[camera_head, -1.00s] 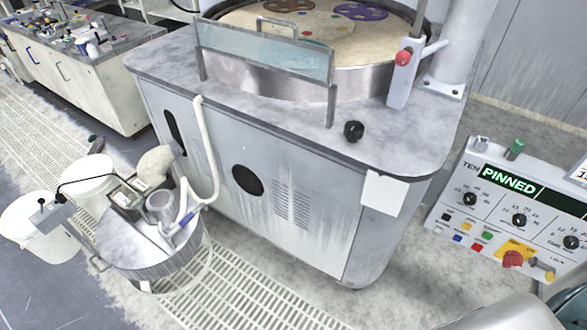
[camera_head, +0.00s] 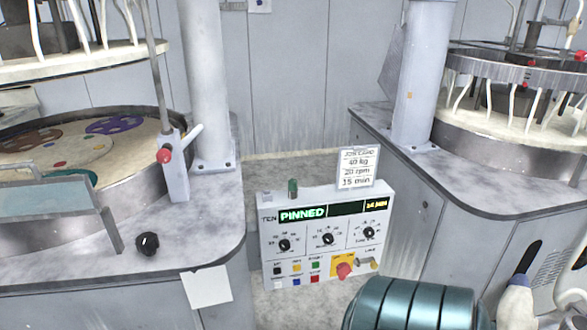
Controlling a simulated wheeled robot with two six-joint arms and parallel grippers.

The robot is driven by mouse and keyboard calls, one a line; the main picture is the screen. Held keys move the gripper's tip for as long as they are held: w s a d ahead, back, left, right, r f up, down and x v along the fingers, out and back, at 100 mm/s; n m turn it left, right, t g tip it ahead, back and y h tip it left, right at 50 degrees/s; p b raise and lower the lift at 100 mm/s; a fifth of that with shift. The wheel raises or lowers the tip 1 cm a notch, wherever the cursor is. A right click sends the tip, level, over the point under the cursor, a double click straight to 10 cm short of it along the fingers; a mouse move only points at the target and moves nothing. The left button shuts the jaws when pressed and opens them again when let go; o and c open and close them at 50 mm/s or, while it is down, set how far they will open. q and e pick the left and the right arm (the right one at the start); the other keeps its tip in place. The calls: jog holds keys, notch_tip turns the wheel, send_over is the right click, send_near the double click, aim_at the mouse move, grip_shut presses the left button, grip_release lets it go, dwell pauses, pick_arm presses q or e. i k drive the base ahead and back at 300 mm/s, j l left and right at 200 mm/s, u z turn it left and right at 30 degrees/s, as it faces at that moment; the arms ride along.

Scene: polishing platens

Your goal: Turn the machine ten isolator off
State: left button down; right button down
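The machine ten control panel (camera_head: 315,225) stands between two polishing machines, in the middle of the head view. It is a pale box with the label TEN and a lit green display (camera_head: 303,214) reading PINNED. A red knob (camera_head: 344,270) sits on a yellow plate (camera_head: 335,259) at its lower right; it looks like the isolator, but its lettering is too small to read. A brass-coloured fitting (camera_head: 367,264) is just right of it.
The left polishing machine (camera_head: 215,215) has a red-tipped lever (camera_head: 165,155) and a black knob (camera_head: 147,244). Another machine (camera_head: 480,170) stands at the right.

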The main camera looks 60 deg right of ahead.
aim_at(344, 270)
jog(key=z, duration=2.1)
